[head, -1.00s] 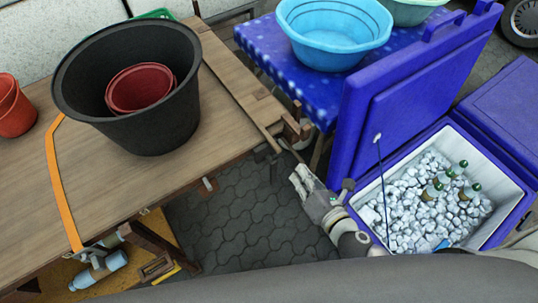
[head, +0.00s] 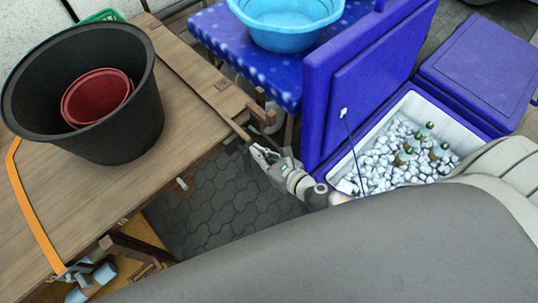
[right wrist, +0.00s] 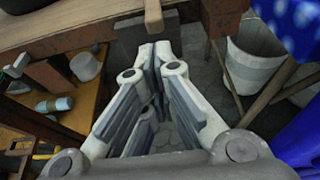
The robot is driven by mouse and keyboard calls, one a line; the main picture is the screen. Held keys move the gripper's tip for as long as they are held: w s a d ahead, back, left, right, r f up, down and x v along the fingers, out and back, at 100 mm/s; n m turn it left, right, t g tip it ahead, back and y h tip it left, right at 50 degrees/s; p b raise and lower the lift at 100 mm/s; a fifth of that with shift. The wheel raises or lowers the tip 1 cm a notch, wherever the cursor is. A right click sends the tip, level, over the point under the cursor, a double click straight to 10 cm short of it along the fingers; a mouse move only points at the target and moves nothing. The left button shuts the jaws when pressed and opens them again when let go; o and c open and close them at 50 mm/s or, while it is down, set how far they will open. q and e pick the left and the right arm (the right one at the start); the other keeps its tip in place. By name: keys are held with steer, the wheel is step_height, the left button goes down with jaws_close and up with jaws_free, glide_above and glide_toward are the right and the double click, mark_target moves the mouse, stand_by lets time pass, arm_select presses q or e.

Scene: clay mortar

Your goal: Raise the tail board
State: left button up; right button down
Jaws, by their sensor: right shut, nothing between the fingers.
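A wooden cart bed (head: 60,205) fills the left of the head view. A flat plank along its right end (head: 190,65) looks like the tail board; it lies about level with the bed. A wooden handle-like stick juts from its near corner, and also shows at the top of the right wrist view (right wrist: 153,16). My right gripper (head: 257,152) is shut and empty, just off this corner, with its fingertips (right wrist: 155,50) close below the stick. I cannot tell whether they touch. My left gripper is not in view.
A black tub (head: 125,125) holding a red pot (head: 95,97) stands on the bed. A blue cooler (head: 340,100) with ice and bottles stands at right, close to my right arm. A blue basin (head: 285,25) sits on a blue-covered table behind.

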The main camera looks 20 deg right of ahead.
steer(key=shift+x, duration=1.4)
steer(key=shift+r, duration=0.15)
